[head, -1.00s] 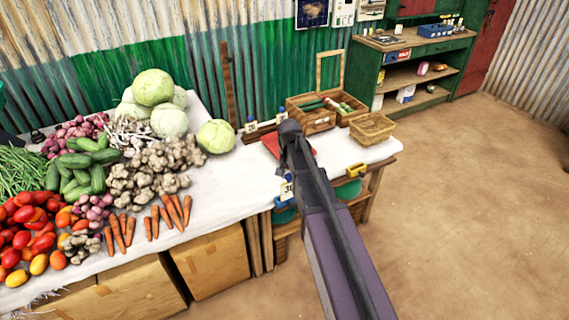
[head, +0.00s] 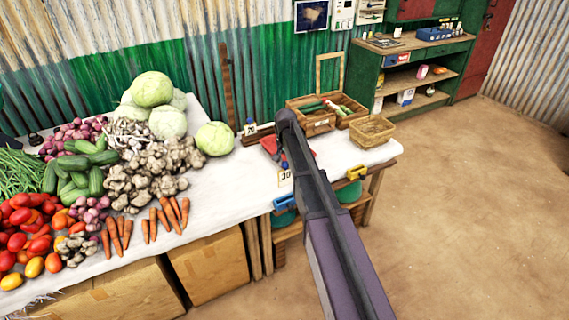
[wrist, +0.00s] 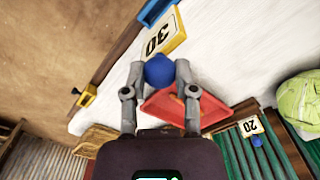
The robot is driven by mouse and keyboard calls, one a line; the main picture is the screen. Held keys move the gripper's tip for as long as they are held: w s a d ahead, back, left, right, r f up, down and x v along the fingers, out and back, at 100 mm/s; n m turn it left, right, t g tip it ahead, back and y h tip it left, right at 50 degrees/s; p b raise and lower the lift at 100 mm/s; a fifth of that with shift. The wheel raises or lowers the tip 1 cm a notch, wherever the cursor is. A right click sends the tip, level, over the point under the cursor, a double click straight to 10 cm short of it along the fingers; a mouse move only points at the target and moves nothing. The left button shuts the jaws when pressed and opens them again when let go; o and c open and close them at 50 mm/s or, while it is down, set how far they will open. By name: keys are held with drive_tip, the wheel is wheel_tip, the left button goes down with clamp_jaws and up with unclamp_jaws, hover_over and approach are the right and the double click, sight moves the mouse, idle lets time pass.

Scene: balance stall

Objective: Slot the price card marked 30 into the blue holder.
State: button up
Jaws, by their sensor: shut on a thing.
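The price card marked 30 (head: 285,178) has a blue ball knob (wrist: 160,72); in the wrist view, the card's face (wrist: 156,42) shows beyond the fingertips. My gripper (head: 284,162) is shut on the knob, with one finger on each side in the wrist view (wrist: 160,66). The blue holder (head: 286,202) sits on the table's front edge, just below the card in the head view. In the wrist view, the holder (wrist: 156,11) is at the top, against the card's outline. I cannot tell whether they touch.
A yellow holder (head: 356,173) is on the same edge to the right. A red tray (wrist: 163,107) lies behind the card. A card marked 20 (wrist: 250,127) stands at the back. A wooden crate (head: 312,124) and a basket (head: 372,131) are behind; vegetables fill the left.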

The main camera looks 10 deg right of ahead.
drive_tip(key=shift+f+b, duration=0.3)
drive_tip(key=b, duration=0.5)
hover_over(285, 185)
drive_tip(key=shift+w+d+f, duration=0.1)
drive_tip(key=shift+w+f, duration=0.05)
drive_tip(key=shift+f, duration=1.15)
drive_tip(key=shift+w+f, duration=0.15)
drive_tip(key=shift+f, duration=1.15)
drive_tip(key=shift+f+b, duration=0.4)
drive_tip(key=shift+b, duration=0.05)
drive_tip(key=shift+f+b, duration=1.15)
drive_tip(key=shift+b, duration=0.05)
drive_tip(key=shift+r, duration=0.1)
